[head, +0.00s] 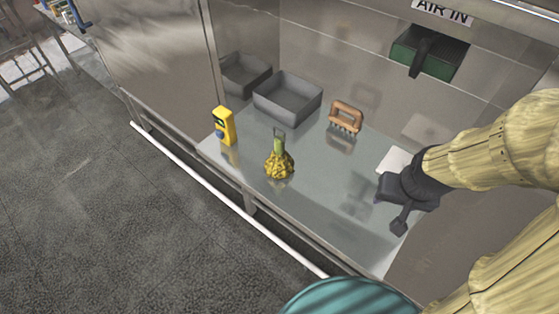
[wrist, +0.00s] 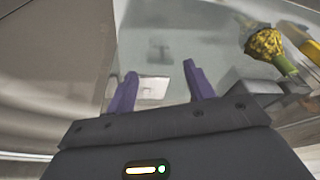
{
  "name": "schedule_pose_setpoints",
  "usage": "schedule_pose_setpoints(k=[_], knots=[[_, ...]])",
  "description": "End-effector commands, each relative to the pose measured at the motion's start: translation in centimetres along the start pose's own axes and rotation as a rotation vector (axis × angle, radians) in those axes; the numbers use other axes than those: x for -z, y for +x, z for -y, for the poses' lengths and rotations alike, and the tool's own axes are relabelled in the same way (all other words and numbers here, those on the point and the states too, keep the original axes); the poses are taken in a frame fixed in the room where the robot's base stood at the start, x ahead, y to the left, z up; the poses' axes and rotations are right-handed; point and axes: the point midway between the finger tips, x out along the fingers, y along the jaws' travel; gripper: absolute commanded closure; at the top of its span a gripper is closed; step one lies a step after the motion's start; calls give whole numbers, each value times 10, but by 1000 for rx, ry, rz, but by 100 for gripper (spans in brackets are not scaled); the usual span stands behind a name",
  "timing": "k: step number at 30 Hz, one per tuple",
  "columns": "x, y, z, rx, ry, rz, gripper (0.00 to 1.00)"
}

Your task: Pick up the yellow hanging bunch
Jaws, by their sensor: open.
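The yellow hanging bunch (head: 280,164) stands on the metal worktop, with a green stem and a small dark loop at its top. It also shows at the upper right of the wrist view (wrist: 264,43). My gripper (head: 388,212) is at the right of the worktop in the head view, well apart from the bunch. In the wrist view its two purple fingers (wrist: 160,85) are spread with nothing held between them. The bunch lies outside the fingers, to their right.
A yellow handheld device (head: 225,126) stands left of the bunch. A grey bin (head: 288,98) and a wooden-handled brush (head: 346,117) are behind it. A white plate (head: 394,160) is near my gripper. A teal round object (head: 350,298) is at the bottom. The worktop between bunch and gripper is clear.

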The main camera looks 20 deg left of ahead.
Motion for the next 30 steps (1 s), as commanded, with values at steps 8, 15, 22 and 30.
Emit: schedule_pose_setpoints(k=[8, 15, 22, 30], knots=[[27, 71, 81, 66, 44, -177, 47], [34, 120, 140, 67, 78, -392, 47], [27, 146, 186, 60, 46, -658, 47], [0, 140, 240, 119, -90, -1046, 47]])
